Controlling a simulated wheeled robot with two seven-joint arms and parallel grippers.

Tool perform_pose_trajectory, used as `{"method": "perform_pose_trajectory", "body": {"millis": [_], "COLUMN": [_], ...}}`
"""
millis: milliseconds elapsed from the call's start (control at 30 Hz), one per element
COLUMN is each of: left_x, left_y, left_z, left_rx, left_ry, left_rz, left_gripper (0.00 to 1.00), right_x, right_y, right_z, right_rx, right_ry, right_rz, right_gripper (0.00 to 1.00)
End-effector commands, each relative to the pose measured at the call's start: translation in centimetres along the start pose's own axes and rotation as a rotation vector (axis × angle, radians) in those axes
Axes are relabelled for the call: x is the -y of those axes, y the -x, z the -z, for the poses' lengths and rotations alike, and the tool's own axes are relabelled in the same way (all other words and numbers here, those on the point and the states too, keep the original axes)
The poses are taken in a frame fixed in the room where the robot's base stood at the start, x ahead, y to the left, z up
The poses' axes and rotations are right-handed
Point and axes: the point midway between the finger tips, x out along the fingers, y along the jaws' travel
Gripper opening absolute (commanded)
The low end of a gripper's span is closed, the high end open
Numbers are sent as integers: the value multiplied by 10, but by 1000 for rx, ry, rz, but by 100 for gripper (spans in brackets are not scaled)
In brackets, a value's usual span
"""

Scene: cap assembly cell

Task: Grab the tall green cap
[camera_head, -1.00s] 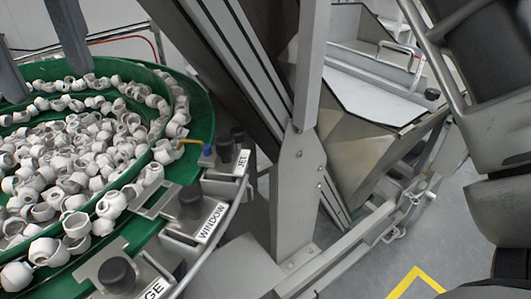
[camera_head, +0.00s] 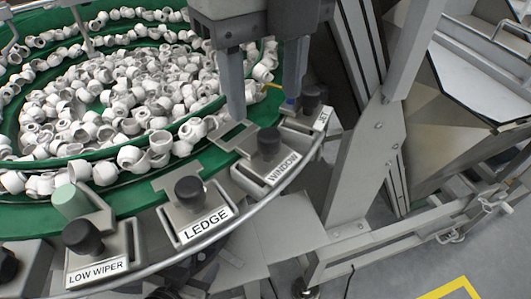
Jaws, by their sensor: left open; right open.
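The tall green cap (camera_head: 70,200) is a pale green cylinder at the lower left. It stands slightly tilted on the green bowl's outer track, just behind the LOW WIPER block. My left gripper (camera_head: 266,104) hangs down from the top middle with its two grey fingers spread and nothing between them. It is well to the right of the cap and further back, over the bowl's right edge near the WINDOW and JET blocks. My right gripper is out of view.
The green bowl (camera_head: 133,199) holds many white caps. Labelled blocks with black knobs line its front edge: LOW WIPER (camera_head: 98,272), LEDGE (camera_head: 207,225), WINDOW (camera_head: 283,168) and JET (camera_head: 325,118). A curved metal rail runs before them. A steel frame (camera_head: 365,170) stands at right.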

Motion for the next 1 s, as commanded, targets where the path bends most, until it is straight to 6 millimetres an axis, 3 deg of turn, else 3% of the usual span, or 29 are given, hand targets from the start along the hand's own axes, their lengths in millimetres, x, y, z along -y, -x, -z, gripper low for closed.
{"method": "perform_pose_trajectory", "body": {"millis": [400,667,867,1000], "left_x": [3,4,4,3], "left_y": [2,2,2,2], "left_z": [5,3,4,6], "left_rx": [3,5,2,-1], "left_ry": [-13,-13,-12,-8], "left_rz": [6,7,7,7], "left_gripper": [51,51,51,51], "right_x": [0,0,0,0], "right_y": [-49,-53,-53,-52], "right_z": [6,6,6,6], "right_rx": [-1,1,1,2], "right_ry": [0,-1,-1,-1], "right_rz": [1,0,0,0], "right_gripper": [50,50,0,0]}}
